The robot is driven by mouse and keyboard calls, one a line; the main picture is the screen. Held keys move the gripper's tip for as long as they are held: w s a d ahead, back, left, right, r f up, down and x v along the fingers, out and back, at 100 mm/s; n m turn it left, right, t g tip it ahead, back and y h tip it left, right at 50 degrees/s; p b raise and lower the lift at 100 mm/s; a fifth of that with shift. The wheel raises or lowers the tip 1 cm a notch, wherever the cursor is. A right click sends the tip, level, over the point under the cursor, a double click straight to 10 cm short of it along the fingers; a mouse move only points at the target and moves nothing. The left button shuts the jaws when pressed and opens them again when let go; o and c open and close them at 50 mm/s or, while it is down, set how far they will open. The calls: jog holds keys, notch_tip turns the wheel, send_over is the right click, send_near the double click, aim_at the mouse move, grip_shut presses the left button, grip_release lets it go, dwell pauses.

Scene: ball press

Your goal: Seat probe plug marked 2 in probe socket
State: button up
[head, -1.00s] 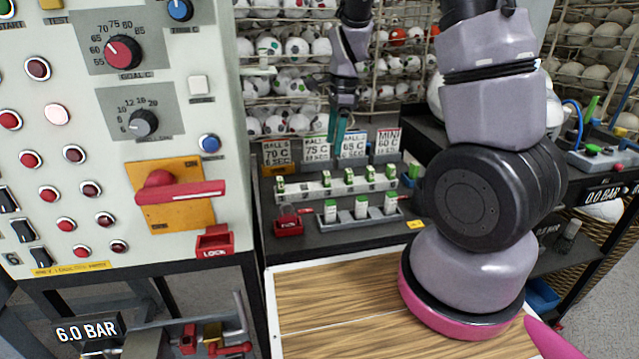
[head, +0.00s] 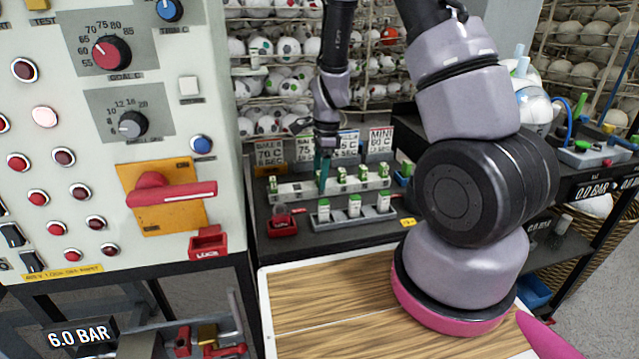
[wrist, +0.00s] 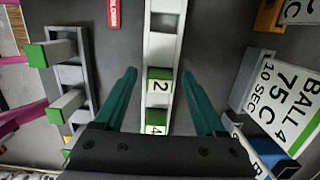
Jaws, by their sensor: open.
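The plug marked 2 (wrist: 160,83), a small white block with green edges, stands in a white rack (wrist: 160,48) in the wrist view. The plug marked 4 (wrist: 157,122) stands beside it in the same rack. My gripper (wrist: 159,76) is open, with one teal finger on each side of the rack and plug 2 between them in the picture. Contact with the plug cannot be told. In the head view my gripper (head: 322,172) points down over the left half of the rack (head: 290,191). I cannot make out which part is the probe socket.
A grey holder (head: 322,222) with larger white, green-ended blocks stands in front of the rack. A red box (head: 281,225) lies to its left. Temperature signs (head: 381,141) stand close behind. The control panel (head: 75,190) rises at the left.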

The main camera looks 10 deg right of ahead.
aim_at(318, 173)
grip_shut()
jog(key=r, duration=0.9)
jog(key=shift+a, duration=0.25)
jog(key=a+r, duration=0.1)
jog(key=a, duration=0.4)
jog(key=shift+a+f, duration=0.15)
jog(key=shift+f, duration=1.45)
jog(key=shift+a+f, duration=0.15)
jog(key=shift+f, duration=1.5)
jog(key=shift+a+f, duration=0.15)
jog(key=shift+f, duration=1.45)
